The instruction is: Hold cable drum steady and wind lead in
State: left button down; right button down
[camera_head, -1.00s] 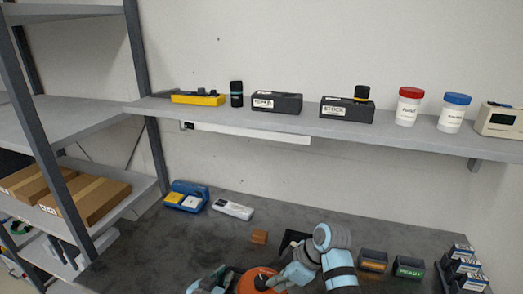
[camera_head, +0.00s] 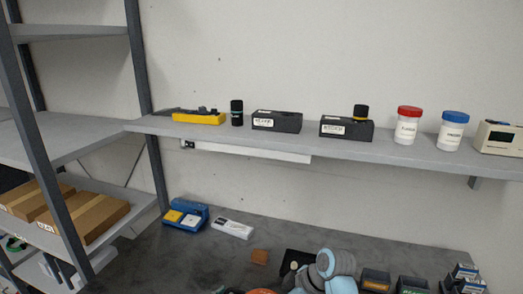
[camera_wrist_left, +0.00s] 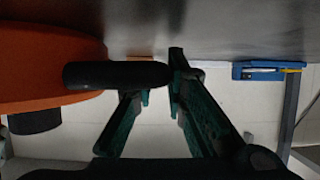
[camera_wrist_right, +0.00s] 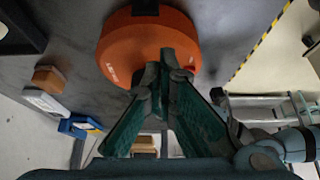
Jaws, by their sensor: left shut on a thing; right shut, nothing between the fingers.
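The orange cable drum (camera_wrist_right: 145,45) stands on the grey bench. In the head view only a sliver of it (camera_head: 262,291) shows at the bottom edge; in the left wrist view its side (camera_wrist_left: 50,60) fills the upper left. My left gripper (camera_wrist_left: 155,82) is shut on a black cylindrical grip (camera_wrist_left: 115,75) at the drum's side. My right gripper (camera_wrist_right: 167,62) is shut and empty, its tips over or against the drum's near rim; I cannot tell if they touch. A black part (camera_wrist_right: 145,8) shows at the drum's far side. I cannot make out the lead.
On the bench are a brown block (camera_head: 259,256), a blue tray (camera_head: 185,216), a white device (camera_head: 232,228) and small dark bins (camera_head: 375,281). A wall shelf (camera_head: 220,133) carries boxes and jars. A rack with cartons (camera_head: 85,215) stands left.

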jog(key=shift+w+r, duration=1.35)
jog(key=shift+r, duration=2.1)
jog(key=f, duration=0.7)
jog(key=shift+d, duration=0.25)
jog(key=shift+a, duration=0.25)
jog(key=shift+s, duration=0.35)
jog(key=shift+s+a, duration=0.15)
jog(key=shift+s, duration=0.35)
jog(key=shift+s+a, duration=0.1)
jog(key=shift+s, duration=0.05)
jog(key=shift+s+a, duration=0.1)
jog(key=shift+s, duration=0.05)
